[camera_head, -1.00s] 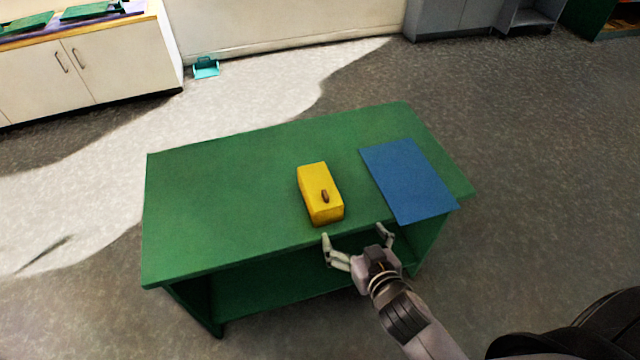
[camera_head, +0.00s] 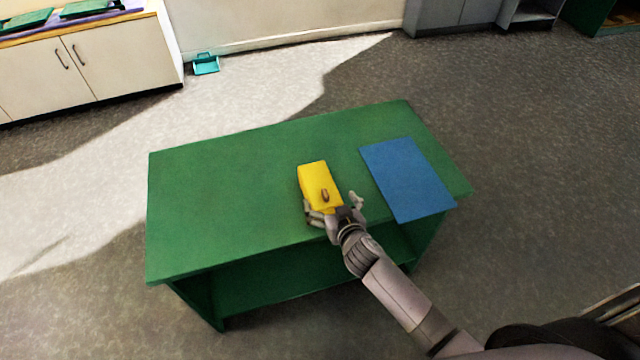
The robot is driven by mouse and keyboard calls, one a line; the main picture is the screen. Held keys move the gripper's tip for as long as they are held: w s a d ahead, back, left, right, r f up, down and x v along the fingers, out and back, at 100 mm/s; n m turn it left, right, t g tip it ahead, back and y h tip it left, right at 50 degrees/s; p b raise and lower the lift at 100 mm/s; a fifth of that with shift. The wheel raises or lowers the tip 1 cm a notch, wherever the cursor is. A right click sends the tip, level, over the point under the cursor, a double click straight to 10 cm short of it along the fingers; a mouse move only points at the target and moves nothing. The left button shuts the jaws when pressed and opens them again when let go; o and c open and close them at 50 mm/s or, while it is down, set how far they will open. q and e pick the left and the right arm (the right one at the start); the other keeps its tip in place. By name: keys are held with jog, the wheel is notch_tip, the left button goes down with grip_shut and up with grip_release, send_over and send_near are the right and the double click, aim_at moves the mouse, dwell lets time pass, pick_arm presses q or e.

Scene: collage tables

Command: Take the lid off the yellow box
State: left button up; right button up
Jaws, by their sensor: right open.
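The yellow box (camera_head: 314,176) sits on the green table (camera_head: 220,205), near its front edge. Its lid has a small brown knob (camera_head: 325,195) on top. My right gripper (camera_head: 333,204) is open at the near end of the box, with one finger by the left side and the other to the right. The gripper hides the near end of the box. I cannot tell whether the fingers touch it. My left gripper is not in view.
A blue mat (camera_head: 408,179) lies on the right part of the table. The left part of the tabletop is bare. A white cabinet (camera_head: 110,60) stands at the back left, and a teal dustpan-like object (camera_head: 206,65) is on the floor by the wall.

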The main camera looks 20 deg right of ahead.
jog(key=shift+x, duration=1.1)
jog(key=shift+s, duration=0.1)
jog(key=shift+c, duration=0.4)
jog(key=c, duration=1.7)
jog(key=shift+c, duration=0.4)
jog(key=shift+r, duration=0.1)
